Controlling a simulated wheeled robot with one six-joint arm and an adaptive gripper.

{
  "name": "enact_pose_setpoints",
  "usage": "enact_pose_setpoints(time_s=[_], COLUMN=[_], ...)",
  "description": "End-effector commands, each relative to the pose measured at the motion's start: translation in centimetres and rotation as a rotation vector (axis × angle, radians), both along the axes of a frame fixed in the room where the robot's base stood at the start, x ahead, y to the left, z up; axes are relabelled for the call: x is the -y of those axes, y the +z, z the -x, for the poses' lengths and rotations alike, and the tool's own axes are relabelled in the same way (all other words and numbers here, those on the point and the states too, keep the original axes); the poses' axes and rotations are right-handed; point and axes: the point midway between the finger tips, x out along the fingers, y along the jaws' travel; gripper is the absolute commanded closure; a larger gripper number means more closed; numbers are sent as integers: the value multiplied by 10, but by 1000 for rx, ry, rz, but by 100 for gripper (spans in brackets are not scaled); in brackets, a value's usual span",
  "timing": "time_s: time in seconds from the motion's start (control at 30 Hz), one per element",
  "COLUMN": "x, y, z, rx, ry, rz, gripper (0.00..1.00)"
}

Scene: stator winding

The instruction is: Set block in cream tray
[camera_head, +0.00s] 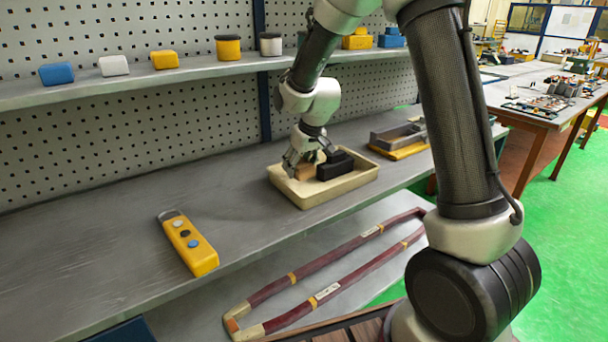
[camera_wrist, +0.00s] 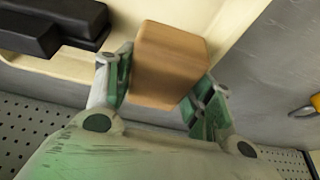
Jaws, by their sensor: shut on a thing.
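My gripper (camera_wrist: 162,90) is shut on a brown wooden block (camera_wrist: 170,62), with a green-padded finger on each side of it. In the head view the block (camera_head: 304,172) shows only in part beside my gripper (camera_head: 300,168). Both are over the left part of the cream tray (camera_head: 335,193) on the bench. I cannot tell whether the block touches the tray floor. A black block-shaped thing (camera_head: 336,165) lies in the tray to the right of the block; it also shows at the upper left of the wrist view (camera_wrist: 55,28).
A yellow control box with buttons (camera_head: 189,245) lies on the bench at front left. A grey and yellow fixture (camera_head: 402,150) stands right of the tray. A shelf (camera_head: 130,80) with small coloured blocks and jars runs above.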

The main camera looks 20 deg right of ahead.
Motion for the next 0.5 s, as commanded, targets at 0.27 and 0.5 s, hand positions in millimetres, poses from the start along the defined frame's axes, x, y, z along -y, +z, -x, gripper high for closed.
enact_pose_setpoints(time_s=[0.27, 0.5], x=[0, 0], y=[-29, -50], z=[0, 0], rx=[-1, 2], ry=[0, 0], rz=[0, -1], gripper=[76, 76])
